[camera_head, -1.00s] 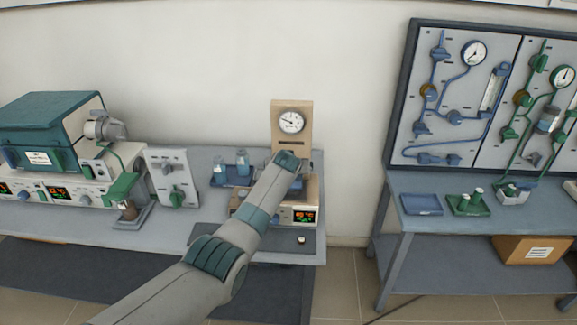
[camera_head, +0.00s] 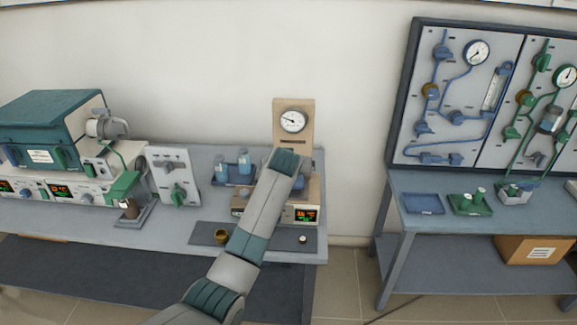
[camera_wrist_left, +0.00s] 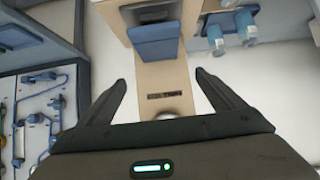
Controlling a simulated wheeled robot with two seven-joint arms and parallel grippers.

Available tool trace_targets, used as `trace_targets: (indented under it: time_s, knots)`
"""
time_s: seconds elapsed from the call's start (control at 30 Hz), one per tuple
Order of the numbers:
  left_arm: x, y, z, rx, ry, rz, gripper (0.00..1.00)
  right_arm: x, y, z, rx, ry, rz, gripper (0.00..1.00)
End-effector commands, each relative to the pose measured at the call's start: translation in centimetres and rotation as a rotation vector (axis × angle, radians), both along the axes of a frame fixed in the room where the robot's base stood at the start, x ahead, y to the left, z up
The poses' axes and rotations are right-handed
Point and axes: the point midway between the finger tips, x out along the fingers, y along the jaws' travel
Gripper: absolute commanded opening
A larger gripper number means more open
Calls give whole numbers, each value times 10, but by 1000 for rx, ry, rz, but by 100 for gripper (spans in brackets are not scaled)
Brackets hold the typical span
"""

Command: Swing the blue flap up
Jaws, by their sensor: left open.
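The tan furnace unit (camera_head: 280,118) with a round dial stands at the right end of the left bench. A blue flap (camera_wrist_left: 157,44) shows on the tan unit in the left wrist view, just beyond my fingertips. In the head view, my wrist mostly covers it, and only a small blue part (camera_head: 299,184) shows beside my arm. My left gripper (camera_wrist_left: 160,82) is open and empty, its fingers apart in front of the tan column, with no contact visible. In the head view its fingers are hidden behind my wrist. My right gripper is not in view.
Blue-capped bottles (camera_head: 244,162) stand in a blue tray left of the tan unit. A teal-topped furnace (camera_head: 50,120) stands at left. A second bench (camera_head: 470,222) is at right across a gap.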

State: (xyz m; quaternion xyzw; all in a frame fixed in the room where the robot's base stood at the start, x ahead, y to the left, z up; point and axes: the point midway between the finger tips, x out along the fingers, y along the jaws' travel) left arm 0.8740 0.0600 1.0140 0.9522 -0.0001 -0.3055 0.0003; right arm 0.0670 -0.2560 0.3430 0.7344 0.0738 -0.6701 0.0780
Motion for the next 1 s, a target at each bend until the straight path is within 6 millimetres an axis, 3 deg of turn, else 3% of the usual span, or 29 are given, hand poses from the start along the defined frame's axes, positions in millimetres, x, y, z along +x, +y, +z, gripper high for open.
trace_targets:
  time_s: [0.5, 1.0]
  knots:
    - [-57, -1, 40, -1, -2, 0, 89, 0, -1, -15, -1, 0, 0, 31]
    - [-69, -1, 49, 0, 1, 0, 89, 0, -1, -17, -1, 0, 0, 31]
